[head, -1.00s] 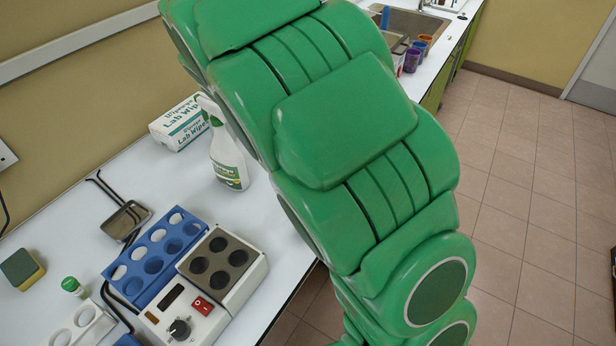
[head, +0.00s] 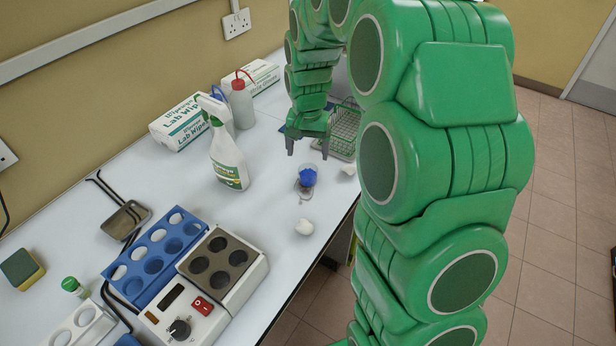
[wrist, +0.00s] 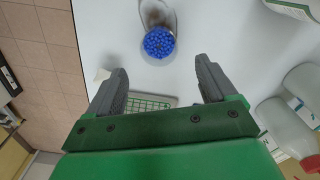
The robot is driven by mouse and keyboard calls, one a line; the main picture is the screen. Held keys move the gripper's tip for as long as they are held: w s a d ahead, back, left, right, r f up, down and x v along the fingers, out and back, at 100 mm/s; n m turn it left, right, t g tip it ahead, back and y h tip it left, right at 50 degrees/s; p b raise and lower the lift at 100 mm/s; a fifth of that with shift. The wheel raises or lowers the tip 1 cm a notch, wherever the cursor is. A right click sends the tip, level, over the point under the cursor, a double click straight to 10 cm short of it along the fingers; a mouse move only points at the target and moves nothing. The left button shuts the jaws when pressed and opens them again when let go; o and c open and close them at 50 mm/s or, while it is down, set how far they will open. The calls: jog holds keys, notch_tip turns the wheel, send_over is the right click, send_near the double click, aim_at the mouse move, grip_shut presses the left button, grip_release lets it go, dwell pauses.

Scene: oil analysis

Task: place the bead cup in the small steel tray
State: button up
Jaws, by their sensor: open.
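The bead cup (head: 308,176) is a small clear cup filled with blue beads. It stands on the white bench, and it also shows in the wrist view (wrist: 158,42), top centre. My gripper (head: 307,151) is open and empty, pointing down above the bench, a little behind the cup in the head view. In the wrist view the cup lies beyond the fingertips (wrist: 162,66), roughly centred between them and not touched. A small steel tray (head: 126,219) lies on the left part of the bench, away from my gripper. It looks empty.
A spray bottle (head: 228,160) stands left of the cup, with wipes boxes (head: 182,123) behind. A green wire basket (head: 343,129) is beside my gripper. A blue rack (head: 154,257) and heater block (head: 222,262) are in front. A small white item (head: 304,227) lies near the bench edge.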

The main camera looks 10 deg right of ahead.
aim_at(308, 174)
jog(key=shift+s+f, duration=0.15)
jog(key=shift+f, duration=4)
jog(key=c, duration=1.2)
jog(key=shift+o, duration=0.2)
jog(key=shift+r, duration=0.1)
jog(key=shift+r, duration=0.55)
notch_tip(308, 174, up, 2)
jog(key=shift+s+r, duration=0.1)
jog(key=shift+r, duration=0.1)
jog(key=s+r, duration=0.9)
jog(key=s, duration=0.5)
jog(key=shift+r, duration=0.2)
